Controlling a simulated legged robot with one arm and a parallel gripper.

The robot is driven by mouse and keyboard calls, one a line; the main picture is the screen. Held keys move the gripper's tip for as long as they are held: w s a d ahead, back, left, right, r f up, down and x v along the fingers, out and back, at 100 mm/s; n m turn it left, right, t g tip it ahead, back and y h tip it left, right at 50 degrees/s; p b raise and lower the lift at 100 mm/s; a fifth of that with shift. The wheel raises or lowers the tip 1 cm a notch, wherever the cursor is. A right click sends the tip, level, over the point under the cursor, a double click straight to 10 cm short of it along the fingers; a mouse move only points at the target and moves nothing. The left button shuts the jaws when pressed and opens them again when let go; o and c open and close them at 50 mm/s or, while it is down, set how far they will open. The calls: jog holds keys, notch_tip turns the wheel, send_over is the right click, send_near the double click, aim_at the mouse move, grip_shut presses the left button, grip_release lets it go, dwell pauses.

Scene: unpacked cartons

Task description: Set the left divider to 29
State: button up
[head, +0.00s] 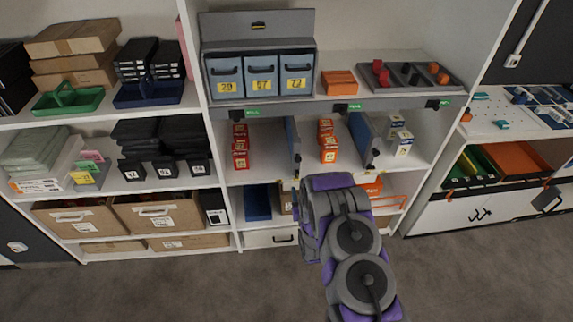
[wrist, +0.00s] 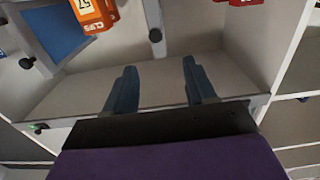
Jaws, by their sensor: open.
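The left divider (head: 292,140) is a thin blue panel standing upright in the middle shelf bay, between two stacks of small boxes. In the wrist view it seems to be the narrow grey upright (wrist: 152,14) with a dark knob at its end. My gripper (wrist: 160,86) is open and empty in the wrist view. Its two blue-grey fingers are spread below that knob in the picture, apart from it. In the head view my arm hides most of the gripper. A blue bin marked 29 (head: 227,88) stands on the shelf above. Any divider scale is unreadable.
A second blue divider (head: 364,138) stands to the right; it also shows in the wrist view (wrist: 55,35). Red boxes (head: 240,150) stand left of the left divider, orange-red boxes (head: 328,142) right of it. The shelf's grey front rail (head: 300,108) runs above.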

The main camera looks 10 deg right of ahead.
jog(key=d, duration=0.1)
jog(key=b, duration=0.2)
send_near(298, 161)
jog(key=w, duration=0.7)
jog(key=w+b, duration=0.1)
jog(key=w, duration=0.1)
jog(key=shift+w+d+f, duration=0.2)
jog(key=shift+w+d, duration=0.15)
jog(key=shift+w+a, duration=0.55)
jog(key=shift+d, duration=0.5)
jog(key=shift+c, duration=1.3)
jog(key=shift+a, duration=0.3)
jog(key=c, duration=0.6)
grip_shut()
jog(key=shift+d, duration=0.1)
